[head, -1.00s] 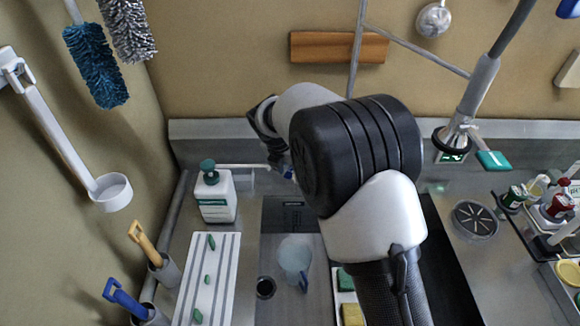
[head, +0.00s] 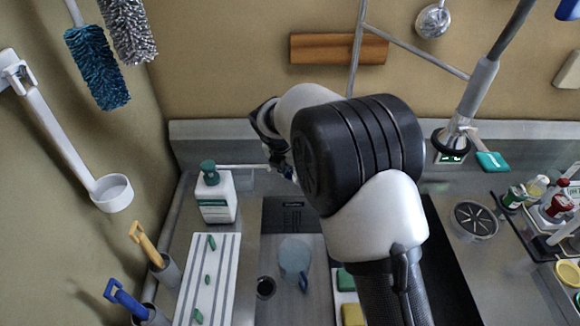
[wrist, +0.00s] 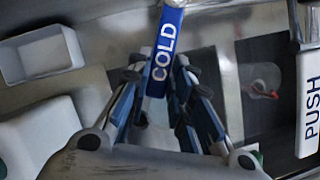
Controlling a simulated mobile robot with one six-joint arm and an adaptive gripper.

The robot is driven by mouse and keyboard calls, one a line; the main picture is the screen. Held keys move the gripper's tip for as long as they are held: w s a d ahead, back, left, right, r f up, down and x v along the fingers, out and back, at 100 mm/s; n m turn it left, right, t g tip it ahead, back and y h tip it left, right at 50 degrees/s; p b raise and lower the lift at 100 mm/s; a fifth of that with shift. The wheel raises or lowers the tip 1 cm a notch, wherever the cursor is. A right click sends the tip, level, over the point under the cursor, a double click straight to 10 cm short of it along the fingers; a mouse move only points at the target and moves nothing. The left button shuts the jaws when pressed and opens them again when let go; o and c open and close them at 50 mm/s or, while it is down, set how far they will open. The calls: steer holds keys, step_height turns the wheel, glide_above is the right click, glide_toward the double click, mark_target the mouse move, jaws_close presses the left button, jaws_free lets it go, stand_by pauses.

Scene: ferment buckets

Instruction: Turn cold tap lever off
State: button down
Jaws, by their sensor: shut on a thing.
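The cold tap lever (wrist: 168,38) is a blue bar marked COLD in white, running down between my fingers in the wrist view. My gripper (wrist: 160,78) is shut on it, one finger on each side. In the head view my gripper (head: 278,158) is at the back of the sink, partly hidden behind my arm. The lever cannot be made out clearly there.
A white PUSH plate (wrist: 309,100) is right of the lever in the wrist view. In the head view, a white soap bottle (head: 215,198) stands left of my gripper, beside a striped drainboard (head: 222,280). A clear jug (head: 294,258) stands in the sink.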

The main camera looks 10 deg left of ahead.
steer(key=shift+d+r+n+p, duration=0.2)
steer(key=shift+d+n+p, duration=0.25)
steer(key=shift+p, duration=0.25)
steer(key=shift+f, duration=0.2)
steer(key=c, duration=1.4)
jaws_free()
steer(key=shift+c, duration=0.2)
steer(key=shift+s+r, duration=0.1)
steer(key=v, duration=1.1)
steer(key=shift+s+d+r, duration=0.15)
steer(key=shift+r, duration=0.25)
steer(key=shift+c, duration=0.4)
